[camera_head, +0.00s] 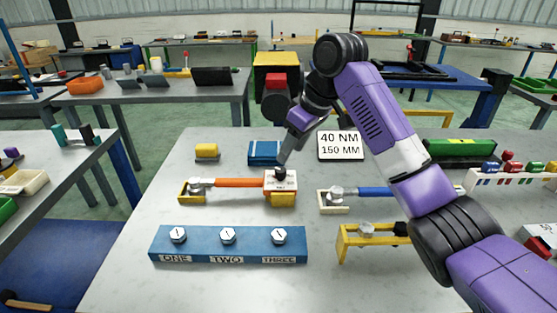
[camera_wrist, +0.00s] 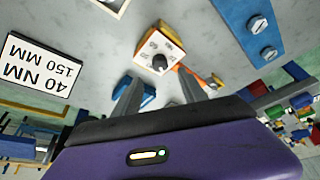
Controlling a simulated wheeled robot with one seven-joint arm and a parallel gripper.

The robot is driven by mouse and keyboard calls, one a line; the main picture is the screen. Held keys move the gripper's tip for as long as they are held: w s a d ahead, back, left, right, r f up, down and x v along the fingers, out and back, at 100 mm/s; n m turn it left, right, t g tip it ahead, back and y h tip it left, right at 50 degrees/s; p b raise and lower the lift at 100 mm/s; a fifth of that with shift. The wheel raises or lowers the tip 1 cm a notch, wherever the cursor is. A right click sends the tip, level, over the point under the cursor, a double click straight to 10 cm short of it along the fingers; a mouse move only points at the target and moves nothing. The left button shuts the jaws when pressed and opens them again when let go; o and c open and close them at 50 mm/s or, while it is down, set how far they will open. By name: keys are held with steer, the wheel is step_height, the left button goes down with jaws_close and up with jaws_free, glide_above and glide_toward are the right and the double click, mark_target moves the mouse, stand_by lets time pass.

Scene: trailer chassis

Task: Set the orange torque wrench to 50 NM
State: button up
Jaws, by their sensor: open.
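The orange torque wrench (camera_head: 238,183) lies across the grey table in the head view, its head on a yellow holder at the left. A white dial box with a dark knob (camera_head: 281,174) is at its right end. The dial face (camera_wrist: 151,47) and the knob (camera_wrist: 159,62) show in the wrist view, but the markings are too small to read and the knob's setting cannot be told. My gripper (camera_head: 283,160) is just above the knob, pointing down. In the wrist view its two fingers are apart and empty, with the knob ahead between them; contact cannot be told.
A sign (camera_head: 340,144) reads 40 NM, 150 MM. A blue rail (camera_head: 228,260) with bolts labelled ONE, TWO, THREE stands in front. A blue-handled wrench (camera_head: 375,191) and a yellow stand (camera_head: 345,243) are to the right. A blue block (camera_head: 264,153) is behind the dial.

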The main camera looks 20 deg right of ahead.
mark_target(281, 170)
steer(key=x, duration=0.7)
steer(key=shift+w+a+f, duration=0.1)
steer(key=shift+w+f, duration=0.05)
steer(key=shift+f, duration=0.1)
steer(key=shift+c, duration=0.2)
jaws_close()
